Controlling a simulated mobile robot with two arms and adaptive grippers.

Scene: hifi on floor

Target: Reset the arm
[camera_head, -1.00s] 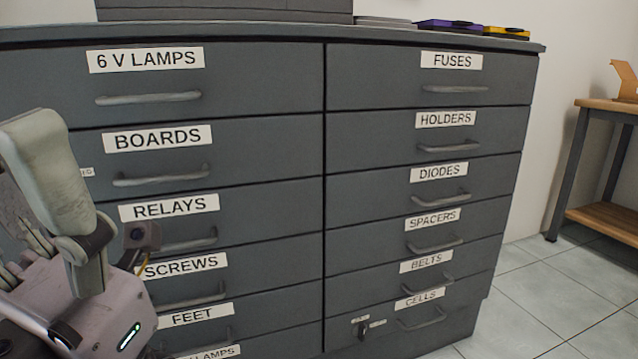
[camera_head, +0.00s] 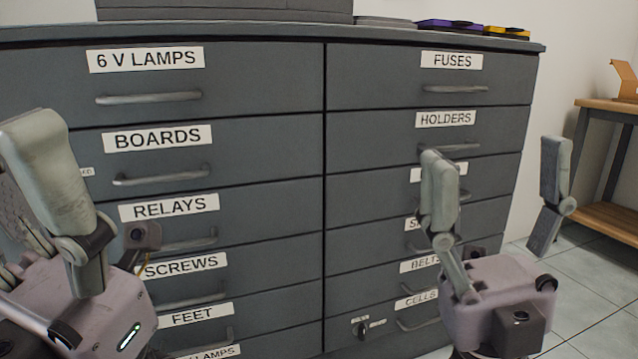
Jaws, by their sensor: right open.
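My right gripper (camera_head: 497,190) is in the head view at the lower right, in front of the right column of drawers. Its two fingers are spread wide with nothing between them. It covers parts of the labels below HOLDERS. My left gripper (camera_head: 50,190) is at the left edge, in front of the left column of drawers.
A grey drawer cabinet (camera_head: 250,150) fills the middle, its drawers closed. Purple (camera_head: 450,25) and yellow (camera_head: 505,32) items lie on top. A table (camera_head: 612,105) with an orange object (camera_head: 625,80) stands at the right. Tiled floor (camera_head: 590,290) is clear at the lower right.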

